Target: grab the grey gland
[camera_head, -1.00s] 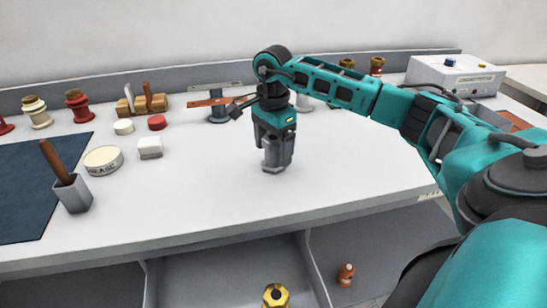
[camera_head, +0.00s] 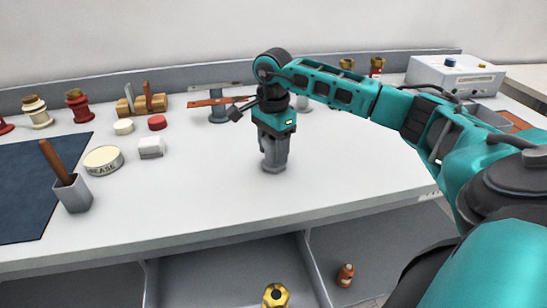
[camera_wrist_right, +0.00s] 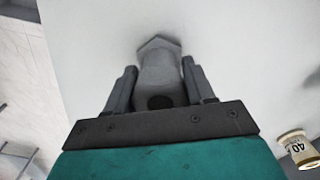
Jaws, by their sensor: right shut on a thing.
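The grey gland (camera_head: 273,166) stands upright on the white bench top, near its middle. It also shows in the right wrist view (camera_wrist_right: 159,66), with a hexagonal base and a dark round hole in its near end. My right gripper (camera_head: 274,152) points down over it and is shut on it. In the right wrist view its two dark fingers (camera_wrist_right: 160,88) stand one on each side of the gland. The fingers hide part of the gland's sides in the head view. My left gripper is in neither view.
On the left are a grease tin (camera_head: 104,160), a grey cup with a brush (camera_head: 74,194), a white block (camera_head: 151,148) and a dark mat (camera_head: 35,180). A grey stand (camera_head: 218,108) is behind the gripper.

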